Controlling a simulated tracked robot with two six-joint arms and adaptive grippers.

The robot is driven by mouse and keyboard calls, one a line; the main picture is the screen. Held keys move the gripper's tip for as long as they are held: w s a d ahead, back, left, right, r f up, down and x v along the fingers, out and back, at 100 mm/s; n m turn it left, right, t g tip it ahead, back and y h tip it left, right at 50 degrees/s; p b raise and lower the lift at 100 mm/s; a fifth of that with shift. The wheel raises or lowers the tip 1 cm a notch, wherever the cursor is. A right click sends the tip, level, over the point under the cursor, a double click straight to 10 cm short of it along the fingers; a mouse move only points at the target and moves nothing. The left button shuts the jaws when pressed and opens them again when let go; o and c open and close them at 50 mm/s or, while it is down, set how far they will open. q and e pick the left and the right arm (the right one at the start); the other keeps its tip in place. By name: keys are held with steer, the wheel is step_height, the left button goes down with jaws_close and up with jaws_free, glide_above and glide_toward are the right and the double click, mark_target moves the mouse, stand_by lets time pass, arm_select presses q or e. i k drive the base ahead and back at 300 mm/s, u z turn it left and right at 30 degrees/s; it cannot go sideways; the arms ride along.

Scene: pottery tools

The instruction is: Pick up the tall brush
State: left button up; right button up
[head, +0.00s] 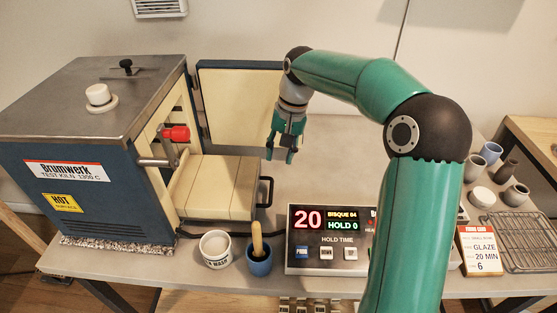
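The tall brush (257,238) stands in a small blue cup (259,264) near the front edge of the table. Its light wooden handle points up and its lower end is hidden in the cup. My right gripper (280,157) hangs pointing down, above and behind the brush, near the open kiln door. Its two fingers are apart, with nothing visible between them. It does not touch the brush. My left gripper is not in view.
A white bowl (215,249) stands just left of the cup, and a controller box (325,264) just right. The blue kiln (90,205) is at left, its door (240,110) open. Several small pots and a wire rack (520,243) are at right.

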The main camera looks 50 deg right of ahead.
mark_target(259, 255)
steer(key=k, duration=1)
